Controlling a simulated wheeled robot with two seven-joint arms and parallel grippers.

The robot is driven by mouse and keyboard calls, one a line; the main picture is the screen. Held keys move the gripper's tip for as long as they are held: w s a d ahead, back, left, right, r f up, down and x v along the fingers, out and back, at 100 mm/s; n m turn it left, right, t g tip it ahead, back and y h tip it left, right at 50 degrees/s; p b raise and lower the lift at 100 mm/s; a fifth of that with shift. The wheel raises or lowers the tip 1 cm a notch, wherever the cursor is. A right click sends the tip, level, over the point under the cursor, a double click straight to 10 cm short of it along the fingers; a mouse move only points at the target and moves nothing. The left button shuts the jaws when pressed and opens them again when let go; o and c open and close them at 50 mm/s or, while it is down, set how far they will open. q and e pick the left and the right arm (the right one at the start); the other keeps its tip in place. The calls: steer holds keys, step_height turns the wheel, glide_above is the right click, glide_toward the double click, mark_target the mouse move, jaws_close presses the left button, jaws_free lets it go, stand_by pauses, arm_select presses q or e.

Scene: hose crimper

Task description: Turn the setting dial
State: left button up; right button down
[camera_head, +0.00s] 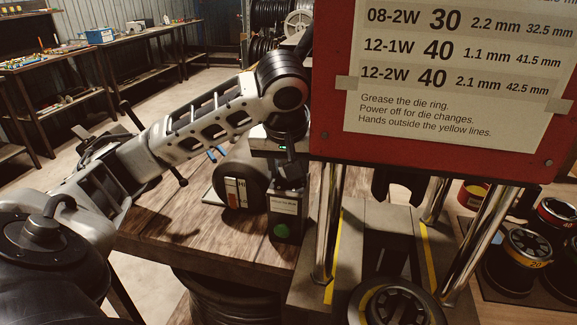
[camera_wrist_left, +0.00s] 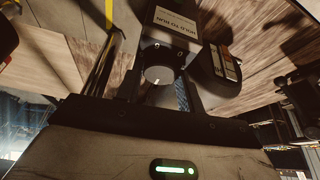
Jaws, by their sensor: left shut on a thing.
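The setting dial (camera_wrist_left: 159,74) is a grey round knob with a small pale mark, on the dark control box (camera_wrist_left: 177,28) labelled HOLD TO RUN. The box also shows in the head view (camera_head: 284,205), with a green button (camera_head: 282,231) on its front. My left gripper (camera_wrist_left: 161,86) is around the dial, shut on it, with a finger on each side. In the head view my left gripper (camera_head: 288,160) points down onto the box top and hides the dial. My right gripper is in neither view.
The red sign board (camera_head: 322,120) and the press's steel posts (camera_head: 328,225) stand close right of my left wrist. A dark rounded motor-like part (camera_head: 240,172) lies left of the box on the wooden bench (camera_head: 165,235). Die rings (camera_head: 527,246) sit at the right.

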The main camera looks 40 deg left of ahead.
arm_select(q)
steer(key=shift+n, duration=0.3)
stand_by(0.4)
steer(key=o, duration=1)
steer(key=shift+r, duration=0.1)
